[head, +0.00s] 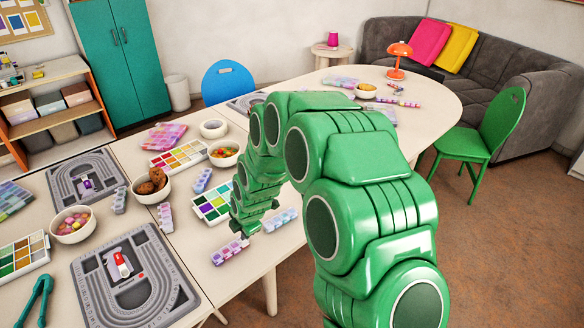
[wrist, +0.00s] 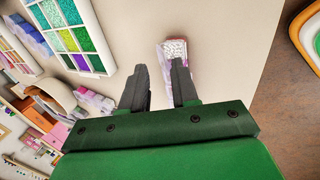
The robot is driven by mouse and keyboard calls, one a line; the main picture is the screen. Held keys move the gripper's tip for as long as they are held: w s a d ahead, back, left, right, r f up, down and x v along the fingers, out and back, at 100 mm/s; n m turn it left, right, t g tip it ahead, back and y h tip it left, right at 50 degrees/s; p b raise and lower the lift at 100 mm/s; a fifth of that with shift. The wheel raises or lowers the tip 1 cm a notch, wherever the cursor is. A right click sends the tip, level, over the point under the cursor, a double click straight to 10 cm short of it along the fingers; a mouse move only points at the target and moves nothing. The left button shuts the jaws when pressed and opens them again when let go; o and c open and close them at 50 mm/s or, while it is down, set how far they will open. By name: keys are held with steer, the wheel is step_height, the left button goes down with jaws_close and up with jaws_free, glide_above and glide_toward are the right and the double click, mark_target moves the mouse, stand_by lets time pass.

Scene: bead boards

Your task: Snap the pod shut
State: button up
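A narrow pod with several compartments (head: 230,252), pink and purple, lies near the front edge of the table, just below my gripper (head: 241,232). In the wrist view a pod (wrist: 174,48) with a clear, glittery end compartment lies beyond the fingertips, partly hidden behind the right finger. My gripper (wrist: 161,76) is open, its two dark fingers apart, with bare table showing between them. It looks empty. Whether the pod's lids are up or down is too small to tell.
Another pod (head: 279,220) lies right of my gripper. A bead case (head: 212,201) and a bowl of beads (head: 224,153) stand behind it. A grey bead board (head: 135,280) lies at the left. The table's front edge is close, with floor beyond.

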steer(key=shift+w+a+r+g+h, duration=0.15)
steer(key=shift+w+a+g+h, duration=0.3)
steer(key=shift+g+h, duration=0.2)
steer(key=shift+w+a+r+g+h, duration=0.15)
steer(key=shift+w+a+g+h, duration=0.25)
steer(key=shift+g+h, duration=0.25)
steer(key=shift+w+a+f+g+h, duration=0.1)
steer(key=shift+w+a+g+h, duration=0.2)
steer(key=shift+g+h, duration=0.3)
steer(key=shift+w+a+f+g+h, duration=0.1)
steer(key=shift+w+a+g+h, duration=0.15)
steer(key=shift+g+h, duration=0.3)
steer(key=v, duration=0.8)
steer(key=s+d+r+m, duration=0.2)
steer(key=d+r+m, duration=0.3)
steer(key=d+r, duration=0.3)
steer(key=s+d+r+m+g, duration=0.1)
steer(key=s+d+r+m, duration=0.1)
steer(key=d+r+m, duration=0.3)
steer(key=shift+d+r+m+h, duration=0.4)
steer(key=shift+d+r, duration=1.5)
steer(key=shift+d, duration=1.3)
steer(key=shift+g, duration=0.25)
